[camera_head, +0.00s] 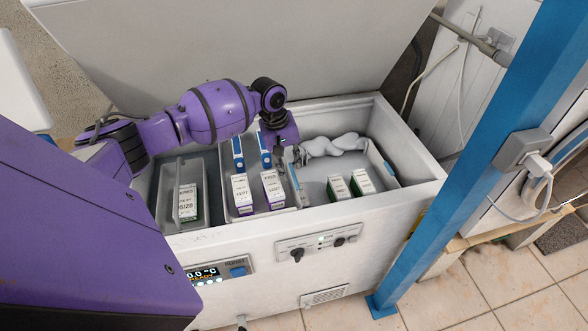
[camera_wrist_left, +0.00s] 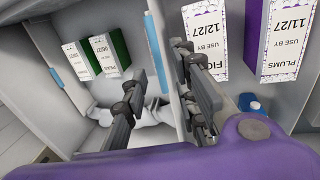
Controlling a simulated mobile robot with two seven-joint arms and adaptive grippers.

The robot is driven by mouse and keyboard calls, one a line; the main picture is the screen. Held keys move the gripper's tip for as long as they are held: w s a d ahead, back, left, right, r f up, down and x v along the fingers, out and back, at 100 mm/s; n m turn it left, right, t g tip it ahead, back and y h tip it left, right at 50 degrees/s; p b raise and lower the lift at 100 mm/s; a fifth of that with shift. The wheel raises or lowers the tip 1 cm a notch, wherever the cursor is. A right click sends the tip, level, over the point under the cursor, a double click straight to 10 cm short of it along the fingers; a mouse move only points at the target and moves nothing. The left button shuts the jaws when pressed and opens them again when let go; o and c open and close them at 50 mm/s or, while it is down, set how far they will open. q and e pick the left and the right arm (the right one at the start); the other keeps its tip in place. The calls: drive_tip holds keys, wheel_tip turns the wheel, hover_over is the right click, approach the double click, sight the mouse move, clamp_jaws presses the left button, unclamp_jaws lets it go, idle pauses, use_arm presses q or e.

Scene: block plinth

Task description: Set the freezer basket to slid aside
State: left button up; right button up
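The freezer basket (camera_head: 297,187) is a pale bin in the middle of the open chest freezer, with a blue strip on its right wall; the wall also shows in the left wrist view (camera_wrist_left: 157,52). It holds purple-and-white boxes (camera_head: 273,188) and blue-topped boxes (camera_head: 238,150). My left gripper (camera_head: 290,156) is at the basket's right wall, near its far end. In the left wrist view its fingers (camera_wrist_left: 165,88) are spread, one on each side of that wall, with gaps visible. Contact is not clear. My right gripper is not in view.
Right of the basket, the freezer floor holds green-and-white boxes (camera_head: 362,182) and a lumpy white bag (camera_head: 335,145). A grey bin (camera_head: 167,185) with a white-labelled box (camera_head: 188,202) stands left. The lid (camera_head: 230,50) is raised. A blue post (camera_head: 470,160) stands right.

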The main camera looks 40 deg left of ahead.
sight(293, 173)
use_arm(q)
drive_tip(key=f, duration=0.2)
drive_tip(key=w+f, duration=0.1)
drive_tip(key=f, duration=0.1)
drive_tip(key=shift+d, duration=0.25)
clamp_jaws()
